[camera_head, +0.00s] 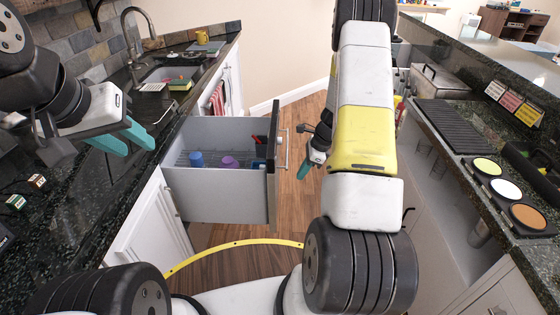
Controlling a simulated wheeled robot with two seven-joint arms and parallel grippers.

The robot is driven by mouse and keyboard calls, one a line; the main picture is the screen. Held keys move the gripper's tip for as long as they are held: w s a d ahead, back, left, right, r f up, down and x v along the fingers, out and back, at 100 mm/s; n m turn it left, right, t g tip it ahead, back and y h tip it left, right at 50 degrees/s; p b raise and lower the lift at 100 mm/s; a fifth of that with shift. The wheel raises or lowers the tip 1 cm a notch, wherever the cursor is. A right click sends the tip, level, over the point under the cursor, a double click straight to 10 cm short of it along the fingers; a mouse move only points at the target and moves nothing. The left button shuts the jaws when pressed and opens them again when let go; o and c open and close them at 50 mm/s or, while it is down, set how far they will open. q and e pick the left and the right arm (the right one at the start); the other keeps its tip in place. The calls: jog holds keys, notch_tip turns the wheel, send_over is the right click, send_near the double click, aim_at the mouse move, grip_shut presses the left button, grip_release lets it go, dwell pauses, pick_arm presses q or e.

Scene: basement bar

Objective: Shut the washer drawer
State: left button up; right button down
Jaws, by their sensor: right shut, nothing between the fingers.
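The washer drawer (215,207) is pulled out from under the left counter. The drawer's front panel (272,165) faces right and carries a bar handle (283,148). My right gripper (317,157) is just right of the handle, apart from it in the picture, shut and empty; my forearm partly hides it. My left gripper (127,141) is over the left counter, with its two teal fingers spread and nothing between them.
The left counter (95,205) holds a sink (172,72) with a faucet and small boxes. The right counter (470,200) carries a griddle (457,125) and round colored pots. Wooden floor (300,205) lies open between the counters.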

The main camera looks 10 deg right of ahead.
jog(key=w+a+f, duration=0.2)
jog(key=a+f, duration=0.5)
jog(key=shift+f, duration=0.4)
jog(key=shift+a, duration=0.1)
